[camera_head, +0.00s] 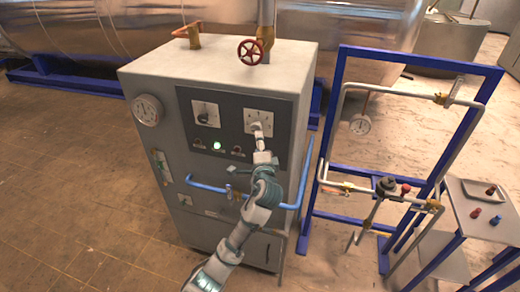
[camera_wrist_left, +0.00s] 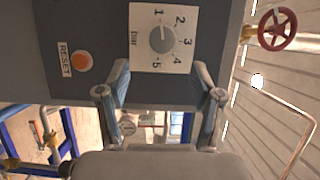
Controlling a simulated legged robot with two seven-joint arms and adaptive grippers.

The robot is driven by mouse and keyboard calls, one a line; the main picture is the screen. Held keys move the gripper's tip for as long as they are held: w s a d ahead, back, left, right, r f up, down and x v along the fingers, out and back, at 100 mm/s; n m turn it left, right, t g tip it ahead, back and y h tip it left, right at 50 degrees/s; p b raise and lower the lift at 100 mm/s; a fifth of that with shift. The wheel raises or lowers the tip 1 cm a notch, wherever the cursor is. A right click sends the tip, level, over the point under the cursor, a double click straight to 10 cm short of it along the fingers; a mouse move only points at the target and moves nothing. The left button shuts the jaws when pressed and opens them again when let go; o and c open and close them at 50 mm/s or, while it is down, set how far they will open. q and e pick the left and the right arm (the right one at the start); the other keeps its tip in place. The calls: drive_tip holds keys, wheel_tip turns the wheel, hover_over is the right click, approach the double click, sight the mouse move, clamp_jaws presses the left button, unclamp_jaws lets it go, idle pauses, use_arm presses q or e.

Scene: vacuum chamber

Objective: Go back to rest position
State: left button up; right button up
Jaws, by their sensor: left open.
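My left gripper (camera_head: 258,130) reaches up to the dark control panel (camera_head: 283,131) on the grey cabinet, in front of the right dial plate (camera_head: 251,114). In the left wrist view the gripper (camera_wrist_left: 160,85) is open, with its two fingers apart and nothing between them. Ahead of them is a round grey knob (camera_wrist_left: 163,39) on a white plate marked 1 to 5 and bar. Contact between fingers and panel cannot be made out. My right gripper is not in view.
A blue handrail (camera_head: 207,187) crosses the cabinet (camera_head: 170,185) front. An orange RESET button (camera_wrist_left: 82,62) sits beside the dial, and a red handwheel (camera_head: 250,52) is on top. A blue pipe frame (camera_head: 342,140) and side table (camera_head: 476,212) stand right. Floor is clear left.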

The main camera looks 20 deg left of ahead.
use_arm(q)
drive_tip(key=shift+v, duration=1.2)
wheel_tip(320, 180, down, 30)
drive_tip(key=w+g+h, duration=0.2)
drive_tip(key=g+h, duration=0.1)
drive_tip(key=g, duration=0.1)
drive_tip(key=s+a+f+n+g+h+b, duration=0.1)
drive_tip(key=s+f+g, duration=0.1)
drive_tip(key=s+f, duration=0.75)
drive_tip(key=s+f+n+g+h, duration=0.15)
drive_tip(key=s+f, duration=0.25)
drive_tip(key=f, duration=1.1)
drive_tip(key=s+a+f+n+g+b, duration=0.1)
drive_tip(key=s+f+n+g, duration=0.1)
drive_tip(key=s+f, duration=0.75)
drive_tip(key=s+a+f+n+g, duration=0.1)
drive_tip(key=s+f+n+g, duration=0.1)
drive_tip(key=s+f, duration=0.5)
drive_tip(key=s+a+f+n+g, duration=0.2)
drive_tip(key=s+f, duration=0.5)
drive_tip(key=s, duration=1.3)
drive_tip(key=s+a+f+n+g, duration=0.2)
drive_tip(key=s+f, duration=0.5)
drive_tip(key=s, duration=0.6)
drive_tip(key=shift+s+f+n+h+b, duration=0.25)
drive_tip(key=shift+s+n+h+b, duration=0.15)
drive_tip(key=shift+n+h+b, duration=0.05)
